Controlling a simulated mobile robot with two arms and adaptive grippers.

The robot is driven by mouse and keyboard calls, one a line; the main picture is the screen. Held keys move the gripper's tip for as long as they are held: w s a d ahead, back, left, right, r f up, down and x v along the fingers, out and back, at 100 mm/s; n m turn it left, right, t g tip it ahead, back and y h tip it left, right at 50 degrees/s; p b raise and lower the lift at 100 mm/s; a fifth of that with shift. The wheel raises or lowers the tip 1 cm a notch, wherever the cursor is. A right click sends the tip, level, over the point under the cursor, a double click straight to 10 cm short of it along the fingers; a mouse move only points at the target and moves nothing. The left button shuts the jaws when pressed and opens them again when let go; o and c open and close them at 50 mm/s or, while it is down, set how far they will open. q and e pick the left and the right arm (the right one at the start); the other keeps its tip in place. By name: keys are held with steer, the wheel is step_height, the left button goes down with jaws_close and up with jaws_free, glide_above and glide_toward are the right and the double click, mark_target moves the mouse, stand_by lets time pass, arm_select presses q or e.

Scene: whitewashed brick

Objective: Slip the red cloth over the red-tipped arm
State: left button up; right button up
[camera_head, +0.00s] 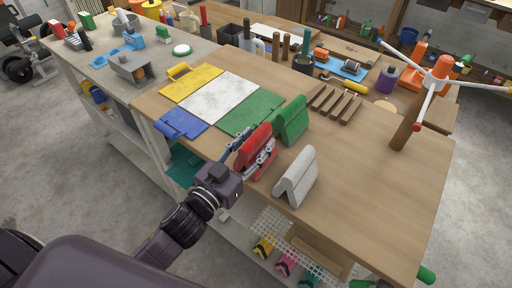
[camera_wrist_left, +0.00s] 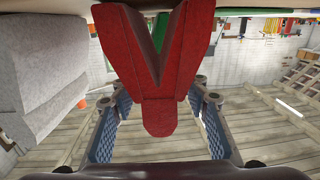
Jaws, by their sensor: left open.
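The red cloth (camera_head: 254,148) is folded like a tent near the front edge of the wooden table. My left gripper (camera_head: 256,158) is at its near side, open, with a finger on each side of it. In the left wrist view the red cloth (camera_wrist_left: 165,50) hangs between the two blue-padded fingers of the gripper (camera_wrist_left: 158,105), with gaps visible beside its lower end. The stand (camera_head: 408,120) at the right has a brown post and white arms. Its red-tipped arm (camera_head: 421,106) points toward the front, and its end is bare. My right gripper is not in view.
A green folded cloth (camera_head: 291,120) stands close behind the red one, and a white folded cloth (camera_head: 296,180) to its right. Flat coloured panels (camera_head: 222,98) lie to the left. Brown wooden strips (camera_head: 334,104) lie behind. The table between white cloth and stand is clear.

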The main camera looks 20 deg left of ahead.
arm_select(q)
steer(key=shift+w, duration=0.1)
jaws_close()
stand_by(0.3)
steer(key=shift+r, duration=0.1)
